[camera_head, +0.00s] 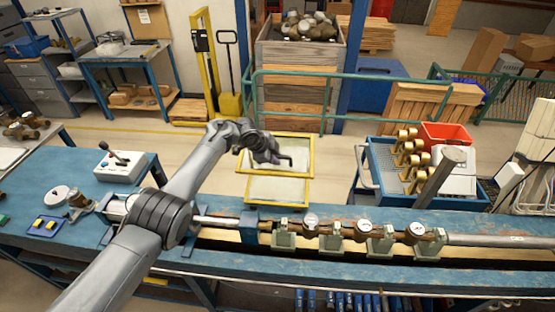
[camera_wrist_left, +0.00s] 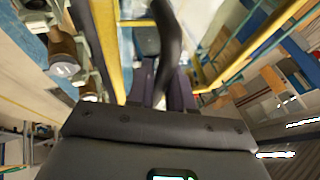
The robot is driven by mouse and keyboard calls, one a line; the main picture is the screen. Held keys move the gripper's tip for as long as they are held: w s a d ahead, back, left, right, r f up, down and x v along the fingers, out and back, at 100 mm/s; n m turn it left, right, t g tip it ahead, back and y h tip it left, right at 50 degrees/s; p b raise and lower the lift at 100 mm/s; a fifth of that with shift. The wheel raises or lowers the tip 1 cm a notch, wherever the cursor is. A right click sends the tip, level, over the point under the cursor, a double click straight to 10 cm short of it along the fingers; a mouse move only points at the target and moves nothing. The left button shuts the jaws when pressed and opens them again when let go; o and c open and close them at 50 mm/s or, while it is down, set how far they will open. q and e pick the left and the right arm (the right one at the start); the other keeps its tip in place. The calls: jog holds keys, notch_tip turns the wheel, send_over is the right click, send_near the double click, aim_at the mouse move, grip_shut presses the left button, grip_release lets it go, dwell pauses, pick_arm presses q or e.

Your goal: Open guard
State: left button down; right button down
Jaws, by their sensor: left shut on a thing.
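The guard (camera_head: 279,204) is a yellow frame with clear panels, behind the blue bench near the middle of the head view. Its yellow bars (camera_wrist_left: 104,45) run on both sides of the gripper in the left wrist view. My left gripper (camera_head: 268,157) is in front of the upper panel. It is shut on the guard's dark curved handle (camera_head: 286,161). In the left wrist view the handle (camera_wrist_left: 168,40) rises from between the fingers (camera_wrist_left: 162,92). The gripper hides part of the upper frame. My right gripper is not in view.
Several round meters (camera_head: 311,220) sit in line on the blue bench (camera_head: 225,258), with no panel over them. A control box (camera_head: 118,166) with a lever stands at left. A blue cart (camera_head: 385,185) with brass parts stands behind the bench at right.

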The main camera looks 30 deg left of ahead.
pick_arm(q)
jog(key=shift+f, duration=0.1)
dwell(0.3)
jog(key=c, duration=1.4)
grip_release()
jog(key=shift+p+v, duration=0.3)
jog(key=shift+v, duration=0.5)
jog(key=v, duration=0.9)
